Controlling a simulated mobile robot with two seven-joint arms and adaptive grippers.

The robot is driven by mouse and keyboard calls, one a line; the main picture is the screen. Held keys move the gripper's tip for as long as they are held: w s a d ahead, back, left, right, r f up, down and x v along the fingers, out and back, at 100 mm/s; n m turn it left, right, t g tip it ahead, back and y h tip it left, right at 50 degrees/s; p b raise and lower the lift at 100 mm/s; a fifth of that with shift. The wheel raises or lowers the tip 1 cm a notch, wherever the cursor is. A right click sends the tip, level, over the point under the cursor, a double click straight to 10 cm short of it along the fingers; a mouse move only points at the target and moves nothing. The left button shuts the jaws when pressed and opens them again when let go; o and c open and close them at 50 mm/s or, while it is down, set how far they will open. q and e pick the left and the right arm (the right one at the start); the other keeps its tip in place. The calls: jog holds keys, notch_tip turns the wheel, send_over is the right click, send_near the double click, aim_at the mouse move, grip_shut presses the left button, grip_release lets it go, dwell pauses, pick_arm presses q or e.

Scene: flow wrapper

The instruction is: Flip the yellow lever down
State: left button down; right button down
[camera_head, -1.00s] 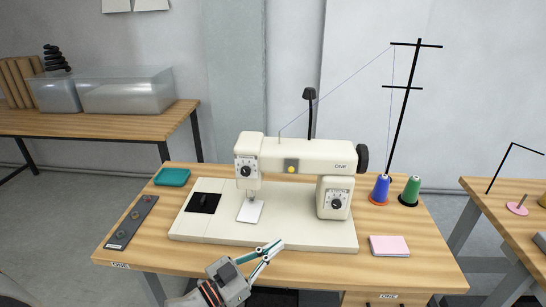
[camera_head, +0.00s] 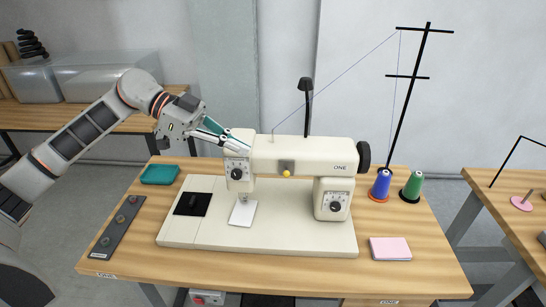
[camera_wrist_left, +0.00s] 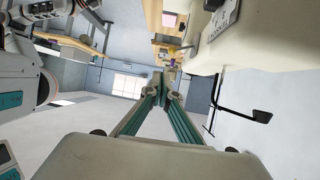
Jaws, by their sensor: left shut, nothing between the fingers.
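The yellow lever (camera_head: 286,173) shows as a small round yellow knob on a grey plate on the front of the cream sewing machine's (camera_head: 300,155) upper arm. Its exact tilt is too small to tell. My left gripper (camera_head: 238,146) is shut and empty, with its tips at the upper left end of the machine head, left of the lever and apart from it. I cannot tell whether the tips touch the head. In the left wrist view the closed fingers (camera_wrist_left: 163,80) point away, and a cream machine part (camera_wrist_left: 215,45) is at upper right. My right gripper is not in view.
Blue (camera_head: 380,185) and green (camera_head: 412,187) thread spools stand right of the machine, by a tall black thread stand (camera_head: 408,95). A pink pad (camera_head: 390,248), a teal tray (camera_head: 160,174) and a dark strip with knobs (camera_head: 117,228) lie on the table. The front edge is clear.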

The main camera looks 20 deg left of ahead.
aim_at(286, 172)
pick_arm(q)
jog(key=shift+n+y, duration=0.8)
jog(key=shift+n, duration=0.1)
jog(key=a, duration=0.1)
jog(key=a+r, duration=0.1)
jog(key=a, duration=0.1)
jog(key=w+a+r, duration=0.1)
jog(key=shift+a, duration=0.2)
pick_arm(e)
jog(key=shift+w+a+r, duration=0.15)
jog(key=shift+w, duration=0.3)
pick_arm(q)
jog(key=shift+d+f, duration=0.1)
